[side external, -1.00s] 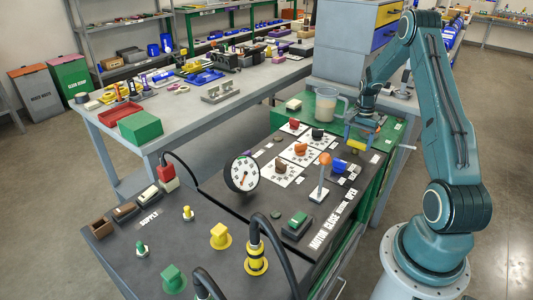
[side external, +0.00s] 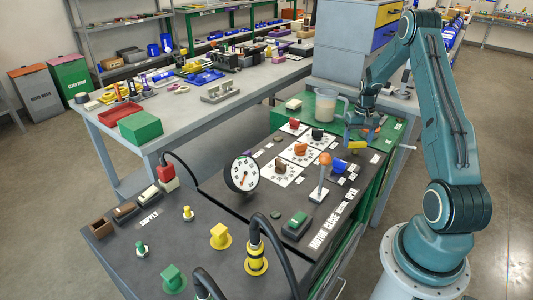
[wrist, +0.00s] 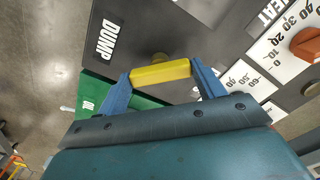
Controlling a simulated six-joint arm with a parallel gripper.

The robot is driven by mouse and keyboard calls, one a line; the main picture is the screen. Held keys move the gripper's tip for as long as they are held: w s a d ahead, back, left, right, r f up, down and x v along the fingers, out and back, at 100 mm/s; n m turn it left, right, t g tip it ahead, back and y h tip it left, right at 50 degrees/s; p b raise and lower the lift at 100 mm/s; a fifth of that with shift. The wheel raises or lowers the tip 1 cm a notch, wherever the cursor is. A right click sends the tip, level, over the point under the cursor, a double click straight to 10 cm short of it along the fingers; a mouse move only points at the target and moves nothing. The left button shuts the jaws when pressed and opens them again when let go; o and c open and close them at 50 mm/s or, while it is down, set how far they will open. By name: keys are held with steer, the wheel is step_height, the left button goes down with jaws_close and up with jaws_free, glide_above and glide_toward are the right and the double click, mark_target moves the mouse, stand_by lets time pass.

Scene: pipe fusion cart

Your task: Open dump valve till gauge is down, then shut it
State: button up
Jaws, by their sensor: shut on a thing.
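The dump valve's yellow handle (wrist: 160,74) lies between the two blue fingers of my gripper (wrist: 165,84) in the wrist view, and the fingers are shut on its ends. A brass-coloured round part shows just beyond it, near the DUMP label (wrist: 103,38). In the side view the yellow handle (side external: 357,146) is under my gripper (side external: 361,140) at the panel's right end. The round white gauge (side external: 242,174) stands upright mid-panel. Its red needle points toward the lower part of the dial; the exact reading is too small to tell.
An orange-knobbed lever (side external: 324,172) and a blue knob (side external: 339,165) stand left of the gripper. Orange, red and dark knobs sit on white dials nearby. A clear jug (side external: 326,105) stands behind on the green surface. Black hoses rise at the front.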

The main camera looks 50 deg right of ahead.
mark_target(357, 142)
steer(key=n, duration=0.4)
steer(key=shift+n, duration=0.4)
steer(key=n, duration=0.4)
steer(key=shift+n, duration=0.4)
steer(key=shift+r, duration=0.1)
steer(key=o, duration=1)
step_height(357, 142, up, 14)
steer(key=shift+f, duration=0.15)
